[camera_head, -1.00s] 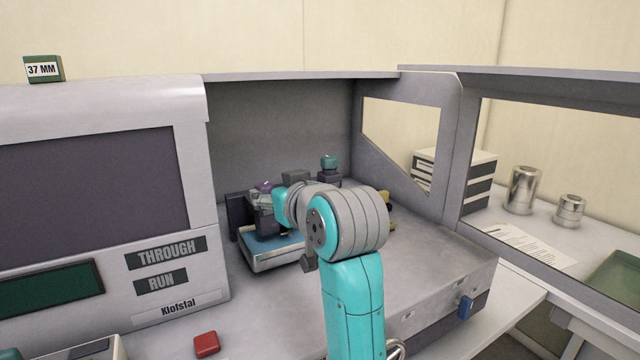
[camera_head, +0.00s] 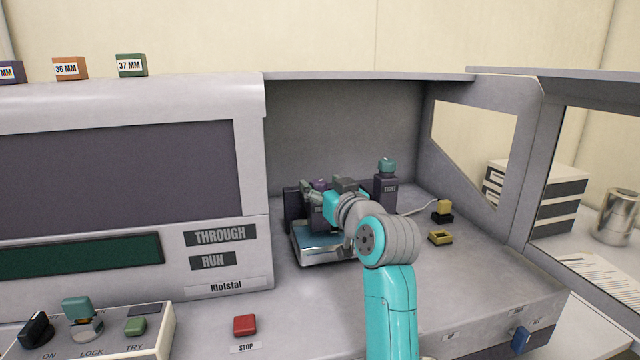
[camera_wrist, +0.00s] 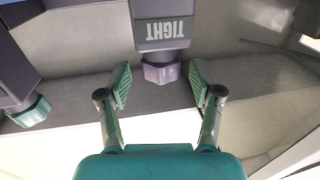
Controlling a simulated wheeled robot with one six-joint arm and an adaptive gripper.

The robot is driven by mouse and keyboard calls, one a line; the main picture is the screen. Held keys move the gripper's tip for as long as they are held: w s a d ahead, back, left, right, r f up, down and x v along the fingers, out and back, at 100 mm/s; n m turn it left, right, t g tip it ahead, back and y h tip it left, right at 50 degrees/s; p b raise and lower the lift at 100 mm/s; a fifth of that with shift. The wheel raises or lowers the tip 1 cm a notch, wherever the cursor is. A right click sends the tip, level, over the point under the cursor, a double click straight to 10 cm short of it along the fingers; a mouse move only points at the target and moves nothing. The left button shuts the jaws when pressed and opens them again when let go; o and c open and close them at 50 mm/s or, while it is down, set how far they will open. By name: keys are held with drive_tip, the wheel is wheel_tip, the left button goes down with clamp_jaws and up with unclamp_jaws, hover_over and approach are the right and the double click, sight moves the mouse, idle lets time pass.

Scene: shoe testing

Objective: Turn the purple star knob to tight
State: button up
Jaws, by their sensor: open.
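The purple star knob (camera_wrist: 160,73) sits at the end of a dark post with a TIGHT label (camera_wrist: 163,30), which reads upside down in the wrist view. My gripper (camera_wrist: 160,86) is open. Its two green-padded fingertips stand left and right of the knob, a little nearer the camera, with gaps on both sides; I see no contact. In the head view, the purple knob (camera_head: 320,185) shows as a small patch behind my gripper's fingers (camera_head: 310,193), and my wrist hides much of its post.
A second post with a teal knob (camera_head: 386,166) stands to the right; that knob also shows at left in the wrist view (camera_wrist: 32,112). A metal-edged tray (camera_head: 325,256) lies under my wrist. Yellow blocks (camera_head: 440,237) sit to the right. Grey walls enclose the bay.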

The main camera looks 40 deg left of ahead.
drive_tip(key=shift+x, duration=1)
drive_tip(key=c, duration=1.2)
drive_tip(key=shift+o, duration=0.2)
drive_tip(key=shift+s+a+m+t, duration=0.1)
drive_tip(key=shift+m+t, duration=0.2)
drive_tip(key=shift+t, duration=0.1)
drive_tip(key=m+t+h, duration=0.3)
drive_tip(key=shift+t+h, duration=0.3)
drive_tip(key=shift+m+t+h, duration=1.6)
drive_tip(key=shift+m+h, duration=0.4)
drive_tip(key=shift+h, duration=0.7)
